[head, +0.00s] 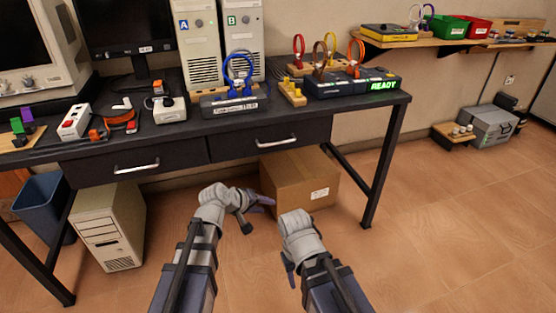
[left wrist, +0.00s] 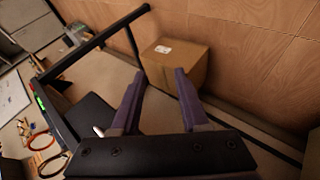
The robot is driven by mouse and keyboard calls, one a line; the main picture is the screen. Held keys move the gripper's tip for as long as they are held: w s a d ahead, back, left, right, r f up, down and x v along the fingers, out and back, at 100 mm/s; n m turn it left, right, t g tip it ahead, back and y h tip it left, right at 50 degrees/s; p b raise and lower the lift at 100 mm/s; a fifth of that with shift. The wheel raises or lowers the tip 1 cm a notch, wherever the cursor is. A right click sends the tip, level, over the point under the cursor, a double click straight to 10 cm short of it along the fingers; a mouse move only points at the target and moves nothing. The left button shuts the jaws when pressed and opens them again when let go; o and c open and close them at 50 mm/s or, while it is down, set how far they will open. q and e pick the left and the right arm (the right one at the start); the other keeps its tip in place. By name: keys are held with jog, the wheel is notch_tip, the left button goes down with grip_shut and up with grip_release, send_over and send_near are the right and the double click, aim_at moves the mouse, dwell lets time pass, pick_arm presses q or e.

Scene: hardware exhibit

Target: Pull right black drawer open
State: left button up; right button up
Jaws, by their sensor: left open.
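The right black drawer (head: 235,148) is under the desk top and looks shut, flush with the frame. Its silver bar handle (head: 278,141) is at the middle of its front. My left gripper (head: 257,213) is open and empty, below and in front of this drawer, touching nothing visible. In the left wrist view its purple fingers (left wrist: 158,100) stand apart, and a silver handle (left wrist: 98,131) on a dark drawer front shows just left of them. My right gripper (head: 288,264) is low, right of the left one; its jaws are mostly hidden by its wrist.
A left black drawer (head: 190,158) is beside it. A cardboard box (head: 290,180) stands on the floor under the desk, also in the left wrist view (left wrist: 170,65). The desk's right leg (head: 385,165) is an obstacle.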

pick_arm(q)
jog(key=w+d+r+n+t+h, duration=0.2)
jog(key=w+r+n+t, duration=0.2)
jog(key=w+r, duration=0.25)
jog(key=n+t, duration=0.4)
jog(key=n, duration=0.2)
send_near(277, 143)
jog(key=x, duration=0.3)
jog(key=shift+y, duration=0.3)
jog(key=shift+b+x, duration=0.6)
jog(key=shift+x, duration=3.25)
jog(key=shift+s, duration=0.1)
jog(key=shift+c, duration=0.3)
grip_shut()
